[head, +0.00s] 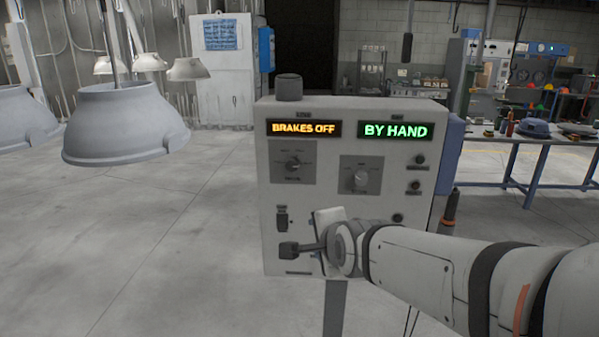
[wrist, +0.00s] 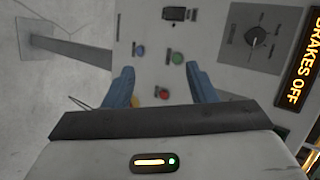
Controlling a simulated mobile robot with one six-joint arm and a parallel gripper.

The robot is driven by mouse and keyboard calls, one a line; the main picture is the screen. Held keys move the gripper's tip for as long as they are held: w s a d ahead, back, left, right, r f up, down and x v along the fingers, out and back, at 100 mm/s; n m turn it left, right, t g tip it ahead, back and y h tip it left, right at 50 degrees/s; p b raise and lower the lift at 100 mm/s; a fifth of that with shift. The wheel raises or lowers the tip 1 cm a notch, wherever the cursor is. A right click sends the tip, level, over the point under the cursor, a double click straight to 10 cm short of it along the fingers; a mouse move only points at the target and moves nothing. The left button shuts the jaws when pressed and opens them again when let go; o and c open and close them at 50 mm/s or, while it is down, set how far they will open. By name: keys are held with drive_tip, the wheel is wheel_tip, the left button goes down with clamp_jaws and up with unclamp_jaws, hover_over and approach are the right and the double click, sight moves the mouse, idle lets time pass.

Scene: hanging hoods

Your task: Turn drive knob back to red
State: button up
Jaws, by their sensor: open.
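The control panel (head: 350,125) is a pale box on a post, with two round knobs on grey plates. The left knob (head: 293,165) is dark and sits below a lit amber BRAKES OFF sign (head: 304,128). My gripper (wrist: 160,70) is open and empty, facing the lower panel. In the wrist view the left knob (wrist: 255,37) is outside the fingers, to the right.
A red button (wrist: 163,92) and a green one (wrist: 177,59) show between my fingers in the wrist view. A dark switch (head: 281,217) is on the panel's lower left. Grey hoods (head: 125,122) hang at left. A cluttered bench (head: 545,140) stands at right.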

drive_tip(key=w+a+r+m+t, duration=0.3)
drive_tip(key=w+a+m, duration=0.15)
drive_tip(key=m, duration=0.25)
drive_tip(key=m+t+h, duration=0.3)
drive_tip(key=m+t, duration=0.1)
drive_tip(key=m, duration=0.9)
approach(292, 166)
drive_tip(key=w+p, duration=0.1)
drive_tip(key=w, duration=0.5)
drive_tip(key=shift+w+a+p, duration=0.15)
drive_tip(key=shift+w+p, duration=0.25)
drive_tip(key=shift+w+f, duration=0.1)
drive_tip(key=shift+w, duration=0.7)
